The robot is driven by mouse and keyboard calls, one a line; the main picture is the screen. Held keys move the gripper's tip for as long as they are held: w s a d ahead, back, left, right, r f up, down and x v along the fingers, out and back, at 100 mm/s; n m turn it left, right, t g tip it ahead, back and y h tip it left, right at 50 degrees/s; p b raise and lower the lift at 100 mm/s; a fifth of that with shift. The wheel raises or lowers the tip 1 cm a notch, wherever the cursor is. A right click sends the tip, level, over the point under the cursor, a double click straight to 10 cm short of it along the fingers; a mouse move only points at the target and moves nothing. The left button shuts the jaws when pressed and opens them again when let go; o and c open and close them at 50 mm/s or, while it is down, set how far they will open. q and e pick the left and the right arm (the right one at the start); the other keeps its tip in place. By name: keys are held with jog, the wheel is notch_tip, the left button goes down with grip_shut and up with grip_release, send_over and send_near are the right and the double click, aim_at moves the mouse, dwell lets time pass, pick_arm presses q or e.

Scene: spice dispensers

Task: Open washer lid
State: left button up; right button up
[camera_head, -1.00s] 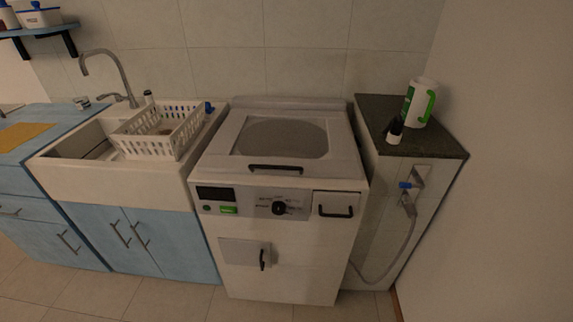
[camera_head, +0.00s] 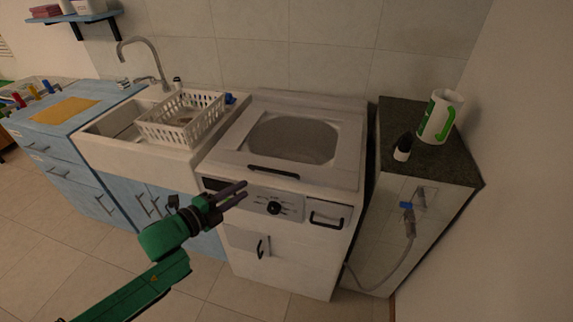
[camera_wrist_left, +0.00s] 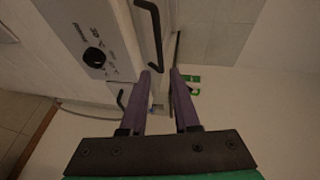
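The white washer (camera_head: 285,240) stands in the middle of the head view. Its lid (camera_head: 330,168) lies closed on top, with a grey window (camera_head: 290,138) and a black handle (camera_head: 273,172) along the front edge. The lid handle also seems to show in the left wrist view (camera_wrist_left: 152,35). My left gripper (camera_head: 243,192) is in front of the washer's control panel, left of the dial and a little below the lid handle. Its two fingers are apart with nothing between them, also in the left wrist view (camera_wrist_left: 161,75). My right gripper is not in view.
A dial (camera_head: 274,208) and a drawer handle (camera_head: 326,220) are on the washer front. A sink with a white basket (camera_head: 180,118) stands to the left.

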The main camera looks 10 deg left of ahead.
pick_arm(q)
send_near(272, 171)
jog(key=w, duration=0.1)
jog(key=x, duration=0.6)
jog(key=p+x, duration=0.1)
jog(key=x, duration=0.3)
jog(key=shift+s+f, duration=0.15)
jog(key=shift+f, duration=0.15)
jog(key=shift+s, duration=0.1)
grip_shut()
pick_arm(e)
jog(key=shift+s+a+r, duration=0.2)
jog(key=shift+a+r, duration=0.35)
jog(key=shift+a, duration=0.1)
